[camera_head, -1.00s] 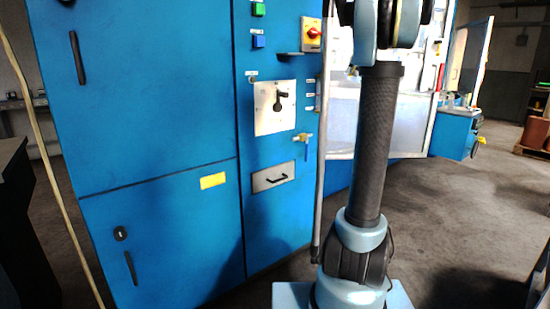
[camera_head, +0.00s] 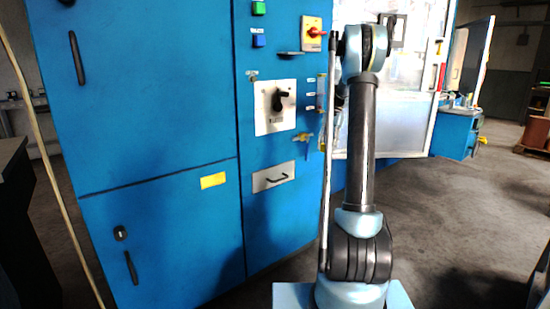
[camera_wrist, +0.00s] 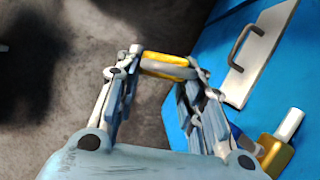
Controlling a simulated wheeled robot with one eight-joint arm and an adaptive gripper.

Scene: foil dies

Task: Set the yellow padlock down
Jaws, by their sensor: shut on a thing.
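The yellow padlock (camera_wrist: 165,58) is between the fingertips of my gripper (camera_wrist: 168,67) in the wrist view. The gripper is shut on it. A grey bar lies along the padlock's near side. The concrete floor shows behind it to the left, and the blue cabinet is to the right. The padlock appears apart from the cabinet in this view. In the head view, I cannot make out the gripper or padlock.
The blue cabinet (camera_head: 160,90) carries a plate with a black rotary handle (camera_head: 279,100), a brass-coloured fitting (camera_head: 302,137) and a pull-handle plate (camera_head: 274,176). That pull-handle plate also shows in the wrist view (camera_wrist: 270,28). Open floor (camera_head: 455,220) lies to the right.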

